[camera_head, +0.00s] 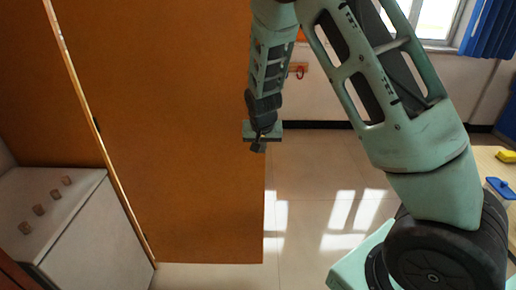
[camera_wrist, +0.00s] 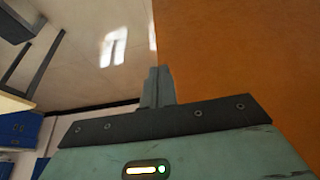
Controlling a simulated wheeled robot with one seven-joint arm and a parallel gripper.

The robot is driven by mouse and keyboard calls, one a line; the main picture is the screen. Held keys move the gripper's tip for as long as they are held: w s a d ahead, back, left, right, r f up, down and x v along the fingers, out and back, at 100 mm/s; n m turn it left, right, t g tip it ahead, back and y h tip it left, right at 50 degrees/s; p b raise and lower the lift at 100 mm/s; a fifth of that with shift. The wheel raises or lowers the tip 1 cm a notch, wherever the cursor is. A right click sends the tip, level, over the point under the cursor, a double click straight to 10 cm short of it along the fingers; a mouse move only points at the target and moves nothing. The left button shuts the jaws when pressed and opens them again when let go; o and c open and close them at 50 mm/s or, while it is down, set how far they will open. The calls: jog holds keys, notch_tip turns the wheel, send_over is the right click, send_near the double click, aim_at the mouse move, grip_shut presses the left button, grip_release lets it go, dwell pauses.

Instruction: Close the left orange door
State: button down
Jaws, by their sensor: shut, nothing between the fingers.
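The orange door (camera_head: 190,130) stands open as a large upright panel across the left and middle of the head view. Its hinge-side edge runs down the left, and its free edge is near the middle. It also fills the right side of the wrist view (camera_wrist: 240,60). My gripper (camera_head: 258,146) is beside the free edge and overlaps it in the head view. In the wrist view my gripper (camera_wrist: 158,78) is shut and empty, with its fingers close to the door's edge. I cannot tell whether they touch it.
A white box-like unit (camera_head: 100,235) with several small wooden knobs stands left of the door. A table (camera_head: 490,165) with a yellow item (camera_head: 506,156) and a blue-lidded container (camera_head: 499,187) is at the right. The tiled floor (camera_head: 310,175) beyond the door is clear.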

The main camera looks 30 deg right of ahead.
aim_at(262, 157)
jog(key=x, duration=0.3)
jog(key=w+p+x, duration=0.1)
jog(key=x, duration=0.2)
jog(key=d+p+x, duration=0.1)
jog(key=x, duration=0.2)
jog(key=shift+w+d+r, duration=0.1)
jog(key=shift+w+r, duration=0.1)
jog(key=shift+w, duration=0.1)
jog(key=shift+w+d+f, duration=0.1)
jog(key=shift+w+d, duration=0.35)
jog(key=shift+w, duration=0.35)
